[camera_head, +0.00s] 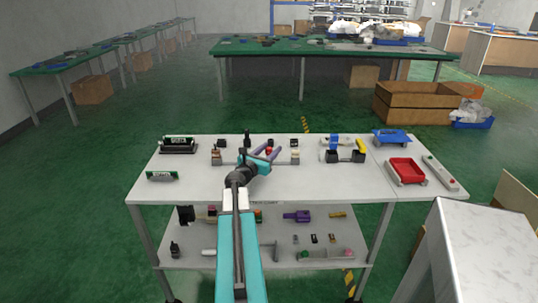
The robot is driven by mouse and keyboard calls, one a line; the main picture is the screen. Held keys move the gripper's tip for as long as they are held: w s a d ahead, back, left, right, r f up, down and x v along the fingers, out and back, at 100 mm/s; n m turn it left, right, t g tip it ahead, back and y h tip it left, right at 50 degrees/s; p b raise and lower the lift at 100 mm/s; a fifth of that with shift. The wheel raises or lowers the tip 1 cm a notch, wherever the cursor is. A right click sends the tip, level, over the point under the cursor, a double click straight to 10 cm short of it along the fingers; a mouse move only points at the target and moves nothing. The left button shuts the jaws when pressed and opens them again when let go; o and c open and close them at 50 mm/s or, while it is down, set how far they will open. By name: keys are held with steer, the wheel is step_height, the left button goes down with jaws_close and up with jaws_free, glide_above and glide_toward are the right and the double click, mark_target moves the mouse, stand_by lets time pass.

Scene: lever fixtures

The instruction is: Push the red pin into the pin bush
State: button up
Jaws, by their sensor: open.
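My gripper (268,151) is over the middle of the white table top, at the end of my teal and white arm. Its two greyish fingers are spread apart, pointing away from me. A small red thing (268,151), likely the red pin, shows between the fingers. I cannot tell whether it touches them, or how far ahead of them it is. The pin bush cannot be made out for certain; small dark blocks (270,142) stand just behind the fingers. My wrist and arm hide part of the table here.
Small fixtures (295,153) stand right of my gripper, with a blue, yellow and black fixture (346,154) beyond. A red tray (406,171) and blue tray (392,138) are at the right. The table's front strip is mostly clear.

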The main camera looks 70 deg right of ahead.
mark_target(271, 148)
steer(key=shift+s+d+f+p, duration=0.1)
steer(key=shift+s+d+p, duration=0.1)
steer(key=shift+d, duration=0.8)
steer(key=shift+s+d+p, duration=0.1)
steer(key=shift+d+p, duration=0.05)
steer(key=shift+d, duration=0.8)
jaws_close()
